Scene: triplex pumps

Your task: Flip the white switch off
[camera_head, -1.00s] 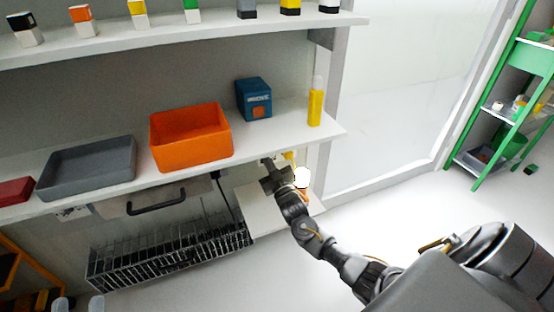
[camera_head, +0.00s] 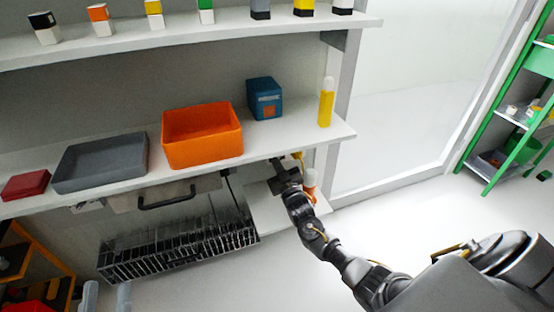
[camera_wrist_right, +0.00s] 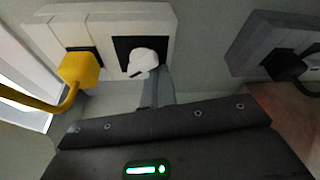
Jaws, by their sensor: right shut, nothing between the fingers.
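The white switch (camera_wrist_right: 142,64) sits in a dark square recess on a pale wall plate (camera_wrist_right: 105,20) in the right wrist view. My right gripper (camera_wrist_right: 160,86) is shut and empty, its fingertips just below and right of the switch; I cannot tell whether they touch it. In the head view my right arm reaches under the lower shelf, with the gripper (camera_head: 279,164) partly hidden by the shelf edge. My left gripper (camera_head: 107,297) shows at the lower left of the head view, its two grey fingers apart with nothing between them.
A yellow plug with its cable (camera_wrist_right: 80,68) is left of the switch, and a grey socket box (camera_wrist_right: 268,45) is right. The shelf (camera_head: 290,135) above my right arm holds an orange bin (camera_head: 200,150), grey tray (camera_head: 100,178), blue box (camera_head: 264,98) and yellow bottle (camera_head: 326,108).

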